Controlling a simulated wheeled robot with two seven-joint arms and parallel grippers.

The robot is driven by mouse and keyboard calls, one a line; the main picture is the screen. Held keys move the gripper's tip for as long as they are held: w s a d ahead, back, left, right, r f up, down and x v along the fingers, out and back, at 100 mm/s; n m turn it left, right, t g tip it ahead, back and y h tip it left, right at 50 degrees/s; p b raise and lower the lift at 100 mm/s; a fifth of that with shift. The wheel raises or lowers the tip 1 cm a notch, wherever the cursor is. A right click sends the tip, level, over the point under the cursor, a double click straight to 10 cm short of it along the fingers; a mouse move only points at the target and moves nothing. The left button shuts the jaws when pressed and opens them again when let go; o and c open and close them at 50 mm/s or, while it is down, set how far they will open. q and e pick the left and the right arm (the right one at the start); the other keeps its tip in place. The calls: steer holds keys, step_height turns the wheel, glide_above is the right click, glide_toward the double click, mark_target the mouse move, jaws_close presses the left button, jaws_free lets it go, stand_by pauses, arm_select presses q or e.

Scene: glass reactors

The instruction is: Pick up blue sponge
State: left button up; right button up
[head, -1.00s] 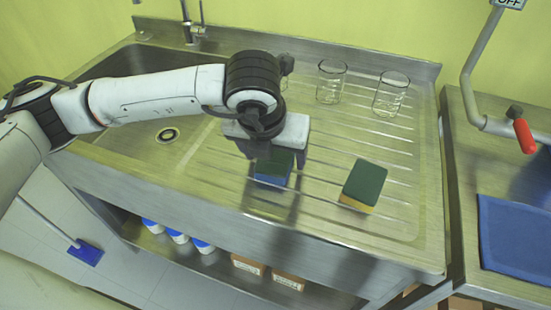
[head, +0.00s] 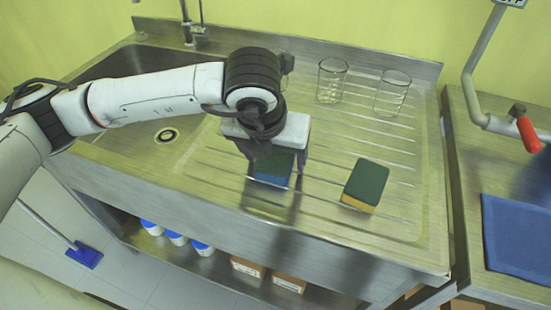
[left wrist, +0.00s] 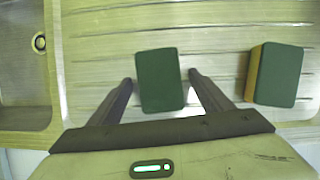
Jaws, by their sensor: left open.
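The blue sponge (head: 274,167) has a dark green top and lies on the ribbed metal drainboard. In the left wrist view its green top (left wrist: 160,79) shows between the fingers. My left gripper (head: 275,172) points down over this sponge. Its jaws are open, with one finger on each side of the sponge (left wrist: 163,88). Whether the fingers touch it I cannot tell. A second sponge, yellow with a green top (head: 366,185), lies to the right on the drainboard, and it also shows in the left wrist view (left wrist: 275,75). My right gripper is not in view.
Two glass beakers (head: 331,81) (head: 391,93) stand at the back of the drainboard (head: 405,225). The sink basin (head: 125,63) with its tap (head: 190,30) is at the left. A red-handled valve (head: 528,135) and a blue mat (head: 517,238) are on the right counter.

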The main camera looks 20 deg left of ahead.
mark_target(274, 157)
arm_select(q)
steer(key=c, duration=1.1)
steer(key=shift+r+p, duration=0.4)
steer(key=shift+p, duration=0.3)
steer(key=shift+r, duration=0.35)
step_height(274, 157, up, 9)
steer(key=shift+r+b, duration=0.1)
steer(key=shift+b, duration=0.5)
